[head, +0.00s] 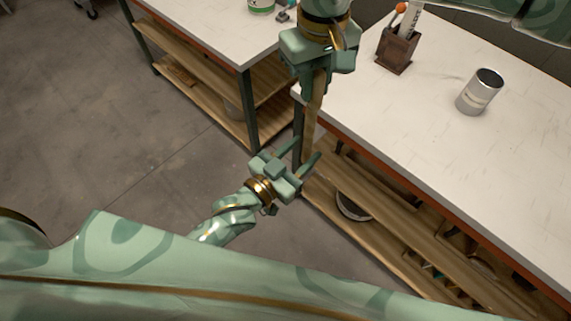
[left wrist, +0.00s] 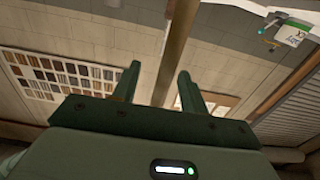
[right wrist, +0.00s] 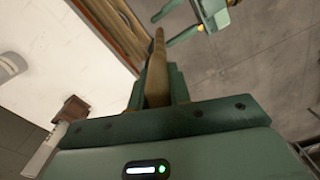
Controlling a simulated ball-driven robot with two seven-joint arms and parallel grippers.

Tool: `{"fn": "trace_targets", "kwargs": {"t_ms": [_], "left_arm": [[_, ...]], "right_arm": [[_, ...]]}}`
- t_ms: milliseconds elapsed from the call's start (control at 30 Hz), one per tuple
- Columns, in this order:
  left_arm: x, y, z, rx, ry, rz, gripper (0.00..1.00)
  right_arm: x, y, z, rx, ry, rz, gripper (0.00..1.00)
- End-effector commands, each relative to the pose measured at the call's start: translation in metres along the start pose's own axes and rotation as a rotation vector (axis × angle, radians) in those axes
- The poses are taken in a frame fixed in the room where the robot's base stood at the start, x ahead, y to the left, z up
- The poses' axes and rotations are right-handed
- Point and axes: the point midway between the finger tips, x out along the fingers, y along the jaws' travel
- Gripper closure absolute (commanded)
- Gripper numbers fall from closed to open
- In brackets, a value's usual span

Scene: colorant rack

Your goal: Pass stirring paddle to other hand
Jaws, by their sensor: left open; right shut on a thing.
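The stirring paddle (head: 313,112) is a long, flat wooden stick. My right gripper (head: 314,88) is shut on its upper part, and the paddle hangs down. In the right wrist view the paddle (right wrist: 157,66) sticks out from between the closed fingers. My left gripper (head: 299,153) is open just below, near the paddle's lower end. In the left wrist view the paddle (left wrist: 176,50) shows between the spread fingers, nearer the right-hand one. Its lower end is hidden there behind the gripper body, and I cannot tell whether it touches a finger.
A white-topped workbench (head: 440,150) stands at right with a brown holder (head: 396,52) of tools and a metal can (head: 479,92). Its lower wooden shelf (head: 400,225) lies near my left gripper. Another bench (head: 215,30) stands behind. The floor (head: 120,130) at left is clear.

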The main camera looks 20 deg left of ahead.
Motion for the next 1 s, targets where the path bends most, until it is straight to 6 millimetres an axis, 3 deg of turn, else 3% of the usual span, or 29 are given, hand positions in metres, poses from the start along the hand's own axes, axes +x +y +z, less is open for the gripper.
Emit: {"fn": "trace_targets", "kwargs": {"t_ms": [100, 300, 667, 700, 833, 867, 933, 967, 1000], "left_arm": [[0.025, 0.000, 0.000, 0.000, 0.001, 0.000, 0.56], [0.051, 0.000, 0.000, 0.000, -0.001, 0.000, 0.56], [0.059, 0.000, 0.001, 0.000, -0.002, 0.000, 0.56], [0.059, 0.000, 0.001, 0.000, -0.002, 0.000, 0.59], [0.059, 0.000, 0.001, 0.000, -0.002, 0.000, 0.95], [0.059, 0.001, 0.001, 0.000, -0.002, 0.001, 1.00], [0.059, 0.001, 0.000, 0.000, -0.001, 0.001, 1.00], [0.059, 0.001, 0.000, 0.000, -0.001, 0.002, 1.00], [0.059, 0.001, 0.000, 0.000, -0.001, 0.002, 1.00]], "right_arm": [[0.000, 0.000, 0.000, 0.000, 0.000, 0.000, 1.00], [0.000, 0.000, 0.000, 0.000, 0.000, 0.000, 1.00], [0.000, 0.000, 0.000, 0.000, 0.000, 0.000, 1.00], [0.000, 0.000, 0.000, 0.000, 0.000, 0.000, 1.00], [0.000, 0.000, 0.000, -0.001, 0.002, 0.000, 1.00], [0.000, 0.000, 0.000, -0.001, 0.002, 0.000, 1.00], [-0.001, -0.001, -0.001, -0.002, 0.003, -0.001, 1.00], [-0.001, -0.001, -0.001, -0.002, 0.003, -0.001, 0.78], [-0.001, -0.001, -0.001, -0.002, 0.003, -0.001, 0.67]]}}
